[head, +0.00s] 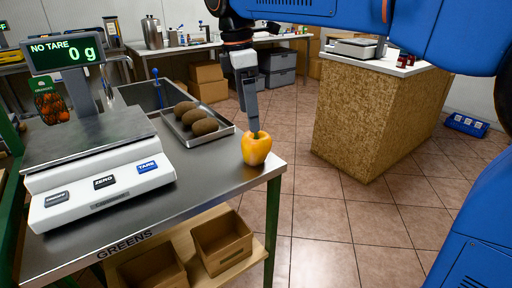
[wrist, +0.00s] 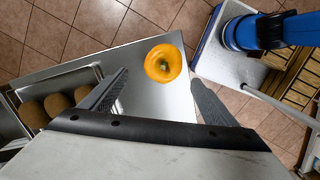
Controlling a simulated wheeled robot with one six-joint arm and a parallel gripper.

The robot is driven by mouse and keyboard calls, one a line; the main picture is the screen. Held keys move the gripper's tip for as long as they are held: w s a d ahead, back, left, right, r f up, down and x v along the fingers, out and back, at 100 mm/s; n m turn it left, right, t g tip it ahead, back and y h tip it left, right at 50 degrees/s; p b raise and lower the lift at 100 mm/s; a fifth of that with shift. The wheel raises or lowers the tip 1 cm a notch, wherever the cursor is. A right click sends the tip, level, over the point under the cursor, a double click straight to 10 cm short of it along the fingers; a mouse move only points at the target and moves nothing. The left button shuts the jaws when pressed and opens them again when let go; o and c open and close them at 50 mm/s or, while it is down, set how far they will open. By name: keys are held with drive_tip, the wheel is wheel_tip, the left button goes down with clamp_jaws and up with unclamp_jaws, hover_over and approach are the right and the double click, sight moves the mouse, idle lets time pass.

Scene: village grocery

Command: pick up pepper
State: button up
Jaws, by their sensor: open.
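A yellow-orange pepper (head: 257,148) stands upright near the right corner of the steel table in the head view. In the wrist view the pepper (wrist: 163,63) shows from above, with its green stem in the middle. My gripper (head: 252,128) is right above and behind the pepper in the head view, pointing down. In the wrist view my gripper (wrist: 158,90) is open, with one finger left and one finger right of the pepper and a gap on each side. The pepper lies slightly beyond the fingertips there. Whether a finger touches it in the head view is hard to tell.
A metal tray (head: 229,127) with several brown, oval, fuzzy fruits stands left of the pepper. A scale (head: 98,180) reading 0 g takes up the table's left. The table's edge (head: 226,190) is close to the pepper. Cardboard boxes (head: 222,243) sit on the shelf below.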

sight(255, 137)
drive_tip(key=f, duration=0.2)
drive_tip(key=shift+d+f, duration=0.2)
drive_tip(key=shift+f, duration=0.1)
drive_tip(key=f, duration=0.2)
drive_tip(key=d+f, duration=0.1)
drive_tip(key=f, duration=0.1)
drive_tip(key=shift+s+d+f, duration=0.1)
drive_tip(key=shift+s, duration=0.1)
drive_tip(key=shift+f, duration=0.5)
drive_tip(key=c, duration=1.2)
